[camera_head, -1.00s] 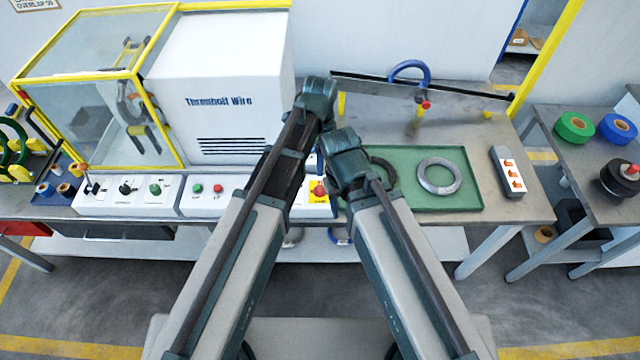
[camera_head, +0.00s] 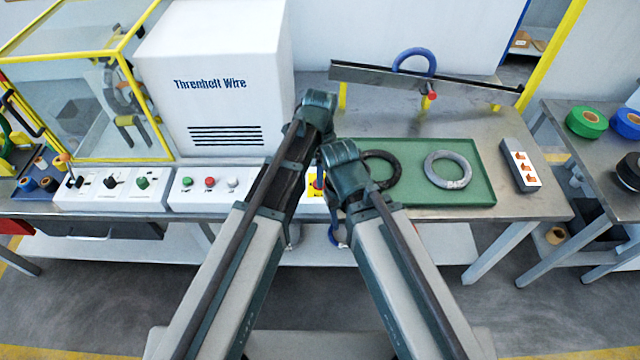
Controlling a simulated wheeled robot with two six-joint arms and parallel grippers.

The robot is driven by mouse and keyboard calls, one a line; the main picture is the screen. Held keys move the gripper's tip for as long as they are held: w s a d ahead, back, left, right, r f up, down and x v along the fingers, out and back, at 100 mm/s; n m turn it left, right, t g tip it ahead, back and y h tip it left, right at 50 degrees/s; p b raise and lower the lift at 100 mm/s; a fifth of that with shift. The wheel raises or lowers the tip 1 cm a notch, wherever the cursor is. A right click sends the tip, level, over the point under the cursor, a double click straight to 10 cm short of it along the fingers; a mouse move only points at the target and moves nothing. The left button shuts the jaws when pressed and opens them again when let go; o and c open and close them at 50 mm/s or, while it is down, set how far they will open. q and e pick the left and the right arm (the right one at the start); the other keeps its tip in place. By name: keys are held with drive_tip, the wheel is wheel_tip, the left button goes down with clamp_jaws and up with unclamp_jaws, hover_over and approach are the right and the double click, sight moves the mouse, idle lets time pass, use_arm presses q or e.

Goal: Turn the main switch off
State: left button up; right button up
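A row of white control boxes runs along the front of the table below the wire machine (camera_head: 215,70). The left box (camera_head: 80,200) carries a black lever (camera_head: 75,180), a black rotary knob (camera_head: 110,182) and a green knob (camera_head: 142,183). The middle box has a green, a red (camera_head: 210,182) and a white button. A yellow plate (camera_head: 311,185) with a red part shows between my arms, mostly hidden by them. I cannot read which control is the main switch. My two arms are folded up in front of the table, and neither gripper's fingers can be made out.
A green tray (camera_head: 480,190) with a dark ring (camera_head: 388,182) and a grey ring (camera_head: 432,182) lies right of my arms. A power strip (camera_head: 521,166) lies beyond it. A second table with tape rolls (camera_head: 587,122) stands far right.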

use_arm(q)
wheel_tip(320, 180, down, 4)
drive_tip(key=b, duration=0.3)
drive_tip(key=shift+c, duration=0.3)
drive_tip(key=c, duration=1.3)
